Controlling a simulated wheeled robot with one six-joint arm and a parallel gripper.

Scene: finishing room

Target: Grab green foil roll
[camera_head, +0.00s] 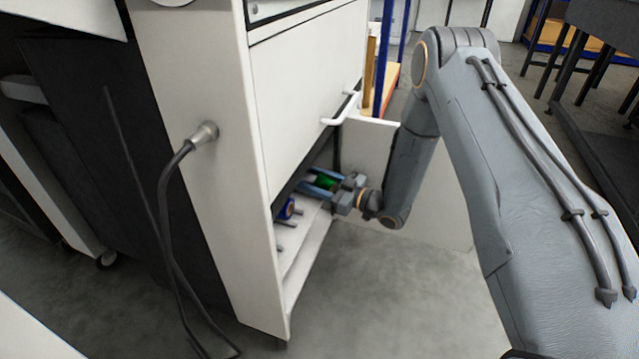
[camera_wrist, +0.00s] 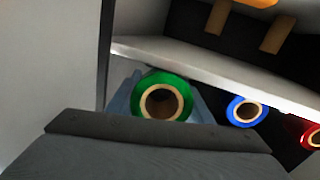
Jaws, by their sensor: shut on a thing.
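The green foil roll (camera_wrist: 182,84) shows in the wrist view end-on, with a tan core, between my blue-grey fingers. It also shows as a small green patch in the head view (camera_head: 326,182), inside the open lower part of the white cabinet. My gripper (camera_head: 322,186) reaches into that opening and is shut on the green foil roll. In the wrist view my gripper (camera_wrist: 163,100) has one finger on each side of the roll. The dark gripper body hides the roll's lower edge.
A blue roll (camera_head: 287,208) sits in the white cabinet (camera_head: 305,85), nearer the camera; the wrist view shows it right of the green one (camera_wrist: 245,110). A red roll (camera_wrist: 312,137) is at the right edge. A white panel (camera_head: 368,140) stands behind my wrist. Grey floor is open below.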

